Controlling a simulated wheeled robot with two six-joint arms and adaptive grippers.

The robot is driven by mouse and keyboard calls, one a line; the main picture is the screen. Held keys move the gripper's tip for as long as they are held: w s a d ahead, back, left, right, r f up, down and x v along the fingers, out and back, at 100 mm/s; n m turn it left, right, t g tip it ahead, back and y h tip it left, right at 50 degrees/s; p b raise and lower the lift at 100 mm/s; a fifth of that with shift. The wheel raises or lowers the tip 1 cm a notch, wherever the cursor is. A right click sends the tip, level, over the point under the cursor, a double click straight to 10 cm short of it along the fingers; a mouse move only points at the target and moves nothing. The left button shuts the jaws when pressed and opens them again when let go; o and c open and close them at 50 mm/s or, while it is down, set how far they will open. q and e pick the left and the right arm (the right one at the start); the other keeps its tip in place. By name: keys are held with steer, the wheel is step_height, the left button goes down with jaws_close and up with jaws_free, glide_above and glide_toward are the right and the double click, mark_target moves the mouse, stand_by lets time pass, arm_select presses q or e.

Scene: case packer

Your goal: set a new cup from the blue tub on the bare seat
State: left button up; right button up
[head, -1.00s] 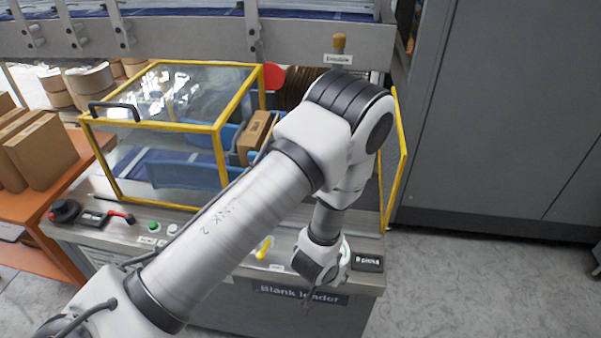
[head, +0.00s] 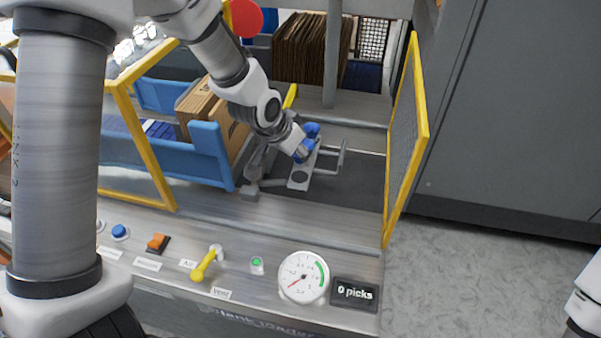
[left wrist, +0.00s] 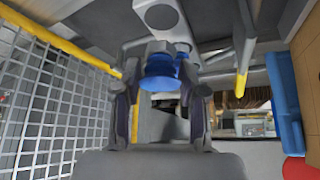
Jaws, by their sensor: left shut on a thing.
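My left gripper (head: 297,150) reaches into the machine from the upper left and is shut on a blue cup (left wrist: 160,84). In the left wrist view the cup sits between the fingertips of the gripper (left wrist: 162,100). More blue shows just beyond it; I cannot tell whether that is a second cup. The gripper is at the far part of a light metal plate (head: 301,172). A dark round spot (head: 299,179) on the plate's near end is uncovered. Whether the held cup touches the plate is unclear. I cannot make out the blue tub.
A yellow-framed mesh guard (head: 407,150) stands open on the right. A blue holder (head: 208,150) with brown cartons is to the left. Brown blanks (head: 302,48) stand behind. The front panel carries a yellow lever (head: 203,268), a gauge (head: 303,278) and a "0 picks" display (head: 354,293).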

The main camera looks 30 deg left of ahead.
mark_target(299, 165)
arm_select(q)
steer(key=f, duration=0.4)
steer(key=shift+w, duration=0.2)
steer(key=shift+f+b, duration=0.2)
steer(key=shift+b, duration=0.1)
steer(key=o, duration=1)
